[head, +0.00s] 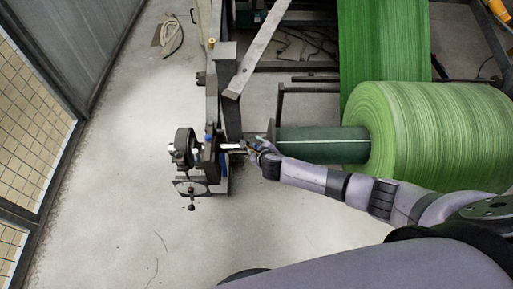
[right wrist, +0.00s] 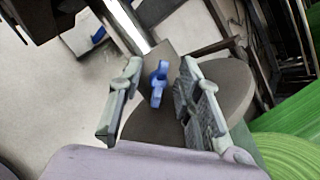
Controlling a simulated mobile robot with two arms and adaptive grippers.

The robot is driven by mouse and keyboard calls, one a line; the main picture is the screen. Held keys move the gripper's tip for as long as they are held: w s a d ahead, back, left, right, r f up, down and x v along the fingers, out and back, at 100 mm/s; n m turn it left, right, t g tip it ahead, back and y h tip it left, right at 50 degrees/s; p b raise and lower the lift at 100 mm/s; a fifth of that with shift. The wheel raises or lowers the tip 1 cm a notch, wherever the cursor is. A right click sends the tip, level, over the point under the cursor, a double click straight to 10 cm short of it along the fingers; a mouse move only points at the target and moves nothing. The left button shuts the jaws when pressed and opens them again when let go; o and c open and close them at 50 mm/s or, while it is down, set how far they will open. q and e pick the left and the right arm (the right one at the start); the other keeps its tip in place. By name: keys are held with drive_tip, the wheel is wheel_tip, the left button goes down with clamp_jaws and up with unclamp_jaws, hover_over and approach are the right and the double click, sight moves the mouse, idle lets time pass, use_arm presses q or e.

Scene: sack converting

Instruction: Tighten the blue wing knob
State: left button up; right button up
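The blue wing knob (right wrist: 158,83) shows in the right wrist view, in front of a dark grey-brown round plate. It stands between the two fingers of my right gripper (right wrist: 161,68), with a visible gap on each side. The fingers are open and appear not to touch it. In the head view my right gripper (head: 256,149) is beside the dark machine stand, at the left end of the dark green roll core. The knob is too small or hidden to make out clearly there. My left gripper is not in view.
The dark green core (head: 320,145) leads to a large green roll (head: 430,135) on the right. The machine stand (head: 212,110) has a dark handwheel (head: 184,148) on its left. A grey bar (head: 257,48) slants above the gripper. Bare floor lies to the left and below.

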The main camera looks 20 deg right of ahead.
drive_tip(key=shift+w+f, duration=0.15)
drive_tip(key=shift+w, duration=0.05)
drive_tip(key=shift+c, duration=0.3)
clamp_jaws()
